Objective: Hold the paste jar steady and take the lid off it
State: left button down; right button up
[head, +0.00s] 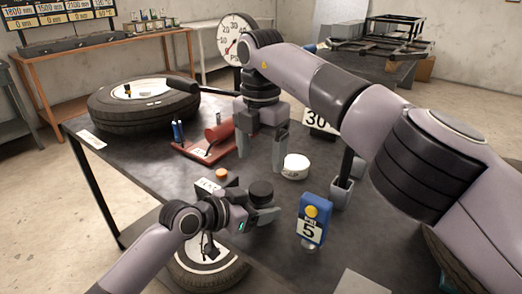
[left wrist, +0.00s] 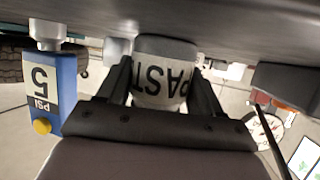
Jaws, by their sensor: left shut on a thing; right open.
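The paste jar (left wrist: 160,75) is white with black lettering and appears upside down in the left wrist view. It sits between the fingers of my left gripper, which is shut on its sides. In the head view my left gripper (head: 263,213) is low over the front of the table, and the jar's body is mostly hidden by it. The dark round lid (head: 261,188) shows on top. My right gripper (head: 262,153) is open and empty, pointing down over the table behind the jar, with its fingers apart from the lid.
A white round tub (head: 295,167) stands behind and right of the jar. A blue gauge marked 5 (head: 314,216) stands to the right, and a grey cup (head: 341,192) is farther right. An orange cap (head: 221,175) lies at left, and a red stand (head: 205,150) is behind it.

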aim_at(261, 188)
jog(key=shift+f, duration=3.95)
jog(key=c, duration=1.1)
jog(key=n, duration=0.6)
jog(key=shift+n, duration=0.3)
jog(key=o, duration=1.2)
jog(key=shift+r, duration=0.1)
